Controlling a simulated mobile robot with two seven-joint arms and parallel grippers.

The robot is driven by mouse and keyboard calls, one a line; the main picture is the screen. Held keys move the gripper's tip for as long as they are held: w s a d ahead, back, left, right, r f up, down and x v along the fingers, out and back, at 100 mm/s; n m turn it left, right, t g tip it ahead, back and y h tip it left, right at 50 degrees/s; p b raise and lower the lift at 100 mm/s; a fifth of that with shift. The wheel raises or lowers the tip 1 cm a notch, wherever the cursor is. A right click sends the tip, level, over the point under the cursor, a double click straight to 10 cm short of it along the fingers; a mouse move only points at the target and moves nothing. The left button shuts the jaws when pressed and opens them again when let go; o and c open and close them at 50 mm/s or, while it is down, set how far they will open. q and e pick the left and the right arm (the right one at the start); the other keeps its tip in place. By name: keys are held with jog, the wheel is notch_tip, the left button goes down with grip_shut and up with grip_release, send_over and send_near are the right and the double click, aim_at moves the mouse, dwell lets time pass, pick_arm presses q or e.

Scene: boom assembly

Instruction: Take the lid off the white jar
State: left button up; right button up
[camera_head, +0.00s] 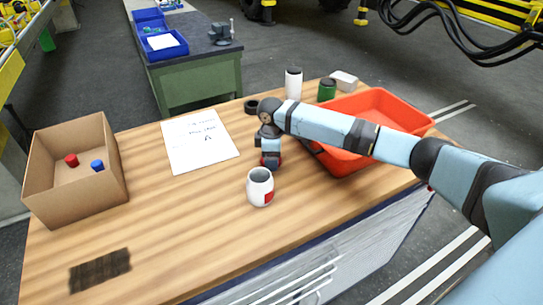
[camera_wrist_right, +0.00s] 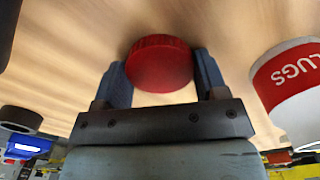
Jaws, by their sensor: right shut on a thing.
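The white jar (camera_head: 260,187) stands upright on the wooden table with its mouth open and a red label. It also shows at the right of the right wrist view (camera_wrist_right: 291,92), where the label reads "LUGS". A round red lid (camera_wrist_right: 160,63) is between the two fingers of my right gripper (camera_wrist_right: 162,72), which is shut on it. In the head view my right gripper (camera_head: 271,161) is just behind the jar, apart from it, and mostly hides the lid. Whether the lid touches the table I cannot tell. My left gripper is out of view.
A cardboard box (camera_head: 45,190) with a red and a blue piece stands at the left. A paper sheet (camera_head: 200,141) lies mid-table. An orange tray (camera_head: 345,165), a white bottle (camera_head: 293,84) and a green jar (camera_head: 327,91) stand at the back right. The front middle is clear.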

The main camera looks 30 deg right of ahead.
jog(key=o, duration=1)
jog(key=shift+f, duration=0.15)
notch_tip(320, 180, up, 12)
jog(key=b, duration=0.1)
jog(key=shift+r+b, duration=0.2)
jog(key=shift+b, duration=0.15)
